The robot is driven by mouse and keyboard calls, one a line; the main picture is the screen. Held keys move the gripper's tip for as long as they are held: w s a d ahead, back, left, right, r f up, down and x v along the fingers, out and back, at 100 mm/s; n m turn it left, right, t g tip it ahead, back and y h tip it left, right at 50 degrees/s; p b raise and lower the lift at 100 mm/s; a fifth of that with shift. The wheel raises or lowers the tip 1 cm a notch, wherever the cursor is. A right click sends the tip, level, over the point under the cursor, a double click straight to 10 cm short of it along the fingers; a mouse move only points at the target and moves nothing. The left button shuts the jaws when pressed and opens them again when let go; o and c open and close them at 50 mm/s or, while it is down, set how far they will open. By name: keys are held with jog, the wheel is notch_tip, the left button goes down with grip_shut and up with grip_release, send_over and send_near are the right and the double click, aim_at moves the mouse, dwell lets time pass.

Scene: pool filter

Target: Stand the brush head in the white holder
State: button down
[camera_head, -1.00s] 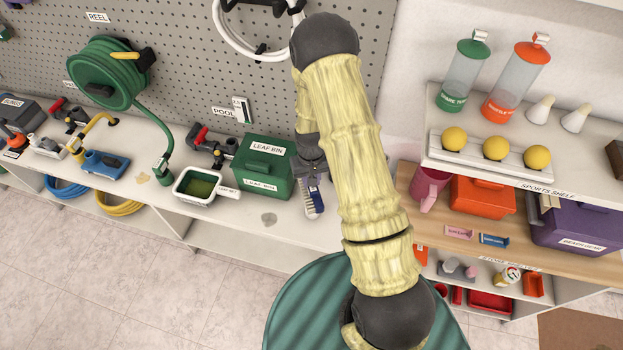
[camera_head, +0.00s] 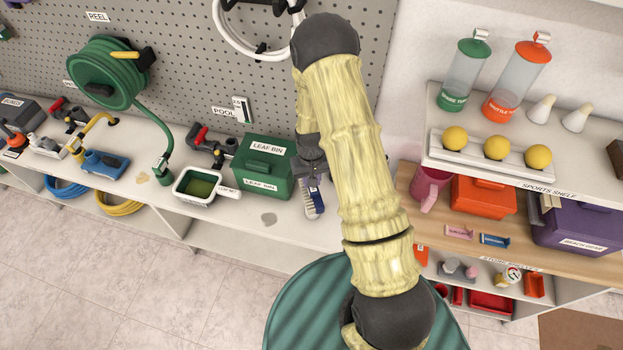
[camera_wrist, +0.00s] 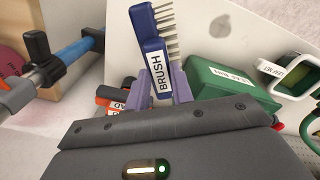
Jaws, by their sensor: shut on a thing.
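The brush head (camera_wrist: 152,55) is blue with pale bristles and a white BRUSH label. In the wrist view it stands out beyond the lilac fingers of my gripper (camera_wrist: 170,88), which is shut on it. In the head view my gripper (camera_head: 314,174) is beside the right end of the green leaf bin, and the brush head (camera_head: 313,200) hangs below it, bristles to the left, over the white bench. Whether it touches the bench I cannot tell. I cannot make out the white holder for certain; my arm hides part of the bench and wall.
The leaf bin (camera_head: 264,168) is close on the left. Left of it are a white-rimmed leaf net (camera_head: 199,187) and a red-handled valve (camera_head: 205,145). The sports shelf (camera_head: 425,150) is to the right. The bench front (camera_head: 285,225) is mostly clear.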

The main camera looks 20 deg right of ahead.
jog(key=shift+f+b, duration=2)
jog(key=shift+f, duration=0.7)
jog(key=c, duration=1.1)
grip_release()
jog(key=shift+r, duration=0.1)
jog(key=shift+r+p, duration=1.75)
jog(key=shift+r, duration=0.7)
jog(key=shift+r, duration=0.1)
notch_tip(320, 180, up, 17)
jog(key=b, duration=0.4)
jog(key=shift+a+r, duration=0.1)
